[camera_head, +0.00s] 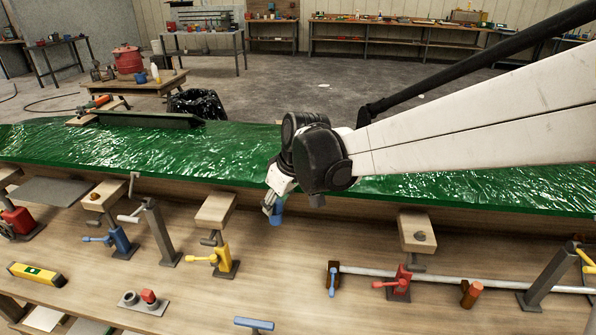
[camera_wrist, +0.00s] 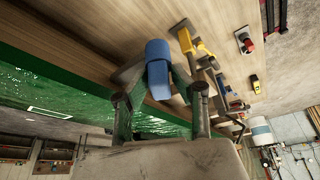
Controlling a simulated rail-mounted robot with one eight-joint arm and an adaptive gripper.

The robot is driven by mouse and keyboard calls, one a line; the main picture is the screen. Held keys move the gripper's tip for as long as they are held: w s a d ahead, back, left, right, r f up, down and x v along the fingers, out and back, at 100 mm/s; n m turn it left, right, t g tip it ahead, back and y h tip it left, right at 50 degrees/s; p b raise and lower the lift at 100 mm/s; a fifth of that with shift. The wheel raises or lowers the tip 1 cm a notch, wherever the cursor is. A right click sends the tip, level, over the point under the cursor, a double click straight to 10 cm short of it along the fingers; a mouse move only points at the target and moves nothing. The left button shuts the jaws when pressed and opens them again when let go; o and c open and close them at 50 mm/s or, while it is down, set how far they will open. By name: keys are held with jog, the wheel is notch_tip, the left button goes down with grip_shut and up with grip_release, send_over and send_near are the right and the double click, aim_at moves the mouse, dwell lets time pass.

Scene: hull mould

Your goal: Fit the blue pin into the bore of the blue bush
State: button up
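My gripper (camera_head: 270,205) is above the wooden bench in front of the green hull mould, near the middle of the head view. It is shut on the blue pin (camera_head: 277,216), which hangs below the fingers. In the wrist view the blue pin (camera_wrist: 158,52) stands out between the two fingertips (camera_wrist: 158,78), with a lighter outer end and a darker part nearer the palm. I cannot make out a blue bush with a bore for certain in either view. A small grey plate (camera_head: 155,309) on the bench carries a grey ring and a red cylinder.
The green mould (camera_head: 140,150) runs along the bench's back. Yellow (camera_head: 222,258), blue (camera_head: 120,238) and red (camera_head: 398,285) clamps stand around. A metal bar (camera_head: 450,278) lies right. Bench below my gripper is fairly clear.

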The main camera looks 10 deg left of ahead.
jog(key=shift+o, duration=1.2)
jog(key=v, duration=1.2)
jog(key=s+d+m+t+h, duration=0.1)
jog(key=s+d+m, duration=0.2)
jog(key=d, duration=0.6)
jog(key=s+d+m+t, duration=0.1)
jog(key=s+d+m, duration=0.25)
jog(key=d, duration=0.45)
jog(key=s+d+f+m+t+h, duration=0.1)
jog(key=s+d+f+m, duration=0.1)
jog(key=s+d, duration=0.4)
jog(key=s+d+f+m+t+h, duration=0.1)
jog(key=s+d+f+m+h, duration=0.1)
jog(key=s+d, duration=0.4)
jog(key=shift+d+f+m+t+b, duration=0.4)
jog(key=shift+d+f+m, duration=0.45)
jog(key=shift+d, duration=0.35)
